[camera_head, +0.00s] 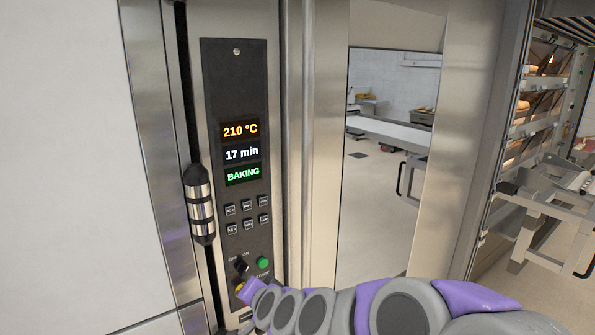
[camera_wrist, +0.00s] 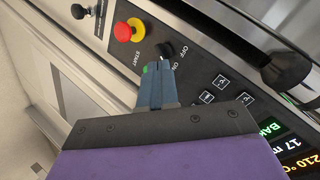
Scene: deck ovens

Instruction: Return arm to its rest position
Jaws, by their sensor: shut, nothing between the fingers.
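My arm (camera_head: 400,308), purple and grey, reaches in from the lower right in the head view. Its far end is close to the lower part of the oven's control panel (camera_head: 228,90). In the wrist view my gripper (camera_wrist: 154,70) has its blue-grey fingers together, with nothing between them. Their tips are in front of the panel, beside the green start button (camera_wrist: 146,70) and below the black OFF/ON knob (camera_wrist: 166,50). I cannot tell whether they touch the panel. In the head view the fingers are hard to make out; the green button (camera_head: 263,262) and knob (camera_head: 241,265) show just above my arm's end.
The display (camera_head: 241,154) reads 210 °C, 17 min, BAKING. A red emergency button (camera_wrist: 123,32) on yellow is near the fingers. A rack (camera_head: 545,100) with bread is at right. Open floor (camera_head: 375,220) shows beyond.

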